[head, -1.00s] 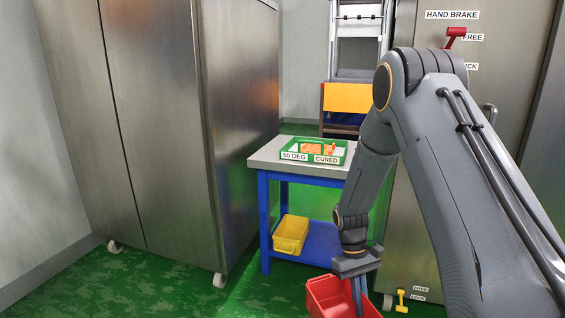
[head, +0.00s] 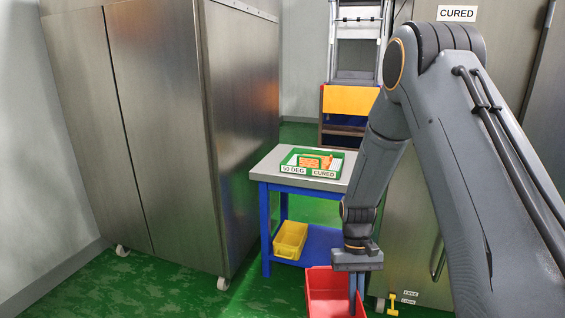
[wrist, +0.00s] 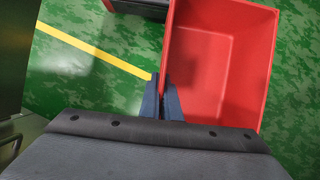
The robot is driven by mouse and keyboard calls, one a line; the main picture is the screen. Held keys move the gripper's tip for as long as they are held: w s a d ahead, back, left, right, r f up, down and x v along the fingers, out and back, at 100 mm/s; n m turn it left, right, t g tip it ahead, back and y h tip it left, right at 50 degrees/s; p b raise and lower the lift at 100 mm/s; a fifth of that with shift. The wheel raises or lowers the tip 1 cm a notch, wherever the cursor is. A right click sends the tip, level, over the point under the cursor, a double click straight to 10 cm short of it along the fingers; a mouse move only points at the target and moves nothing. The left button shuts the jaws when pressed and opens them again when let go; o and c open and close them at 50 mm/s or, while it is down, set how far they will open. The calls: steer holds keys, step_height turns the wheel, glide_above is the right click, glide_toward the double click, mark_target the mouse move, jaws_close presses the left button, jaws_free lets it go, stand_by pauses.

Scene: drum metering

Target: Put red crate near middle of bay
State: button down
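The red crate (head: 318,285) is low in front of the blue table in the head view, its bottom edge cut off. It is open-topped and looks empty in the wrist view (wrist: 215,75). My gripper (head: 356,300) points down at the crate's right side in the head view. In the wrist view my two dark fingers (wrist: 162,98) are closed together at the crate's left wall, with its rim between them. Whether the crate touches the floor cannot be told. No marked bay is clearly identifiable.
A blue table (head: 265,215) with a grey top holds a green tray (head: 312,174) labelled 50 DEG and CURED. A yellow bin (head: 290,240) sits on its lower shelf. Steel cabinets (head: 170,130) stand at left and right (head: 410,225). A yellow line (wrist: 95,50) crosses the green floor.

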steer(key=s+r+p, duration=0.3)
steer(key=r+p, duration=0.7)
steer(key=p, duration=0.1)
steer(key=s+r+p, duration=0.4)
steer(key=r+p, duration=0.7)
steer(key=p, duration=0.1)
steer(key=shift+s, duration=0.3)
steer(key=shift+r, duration=0.1)
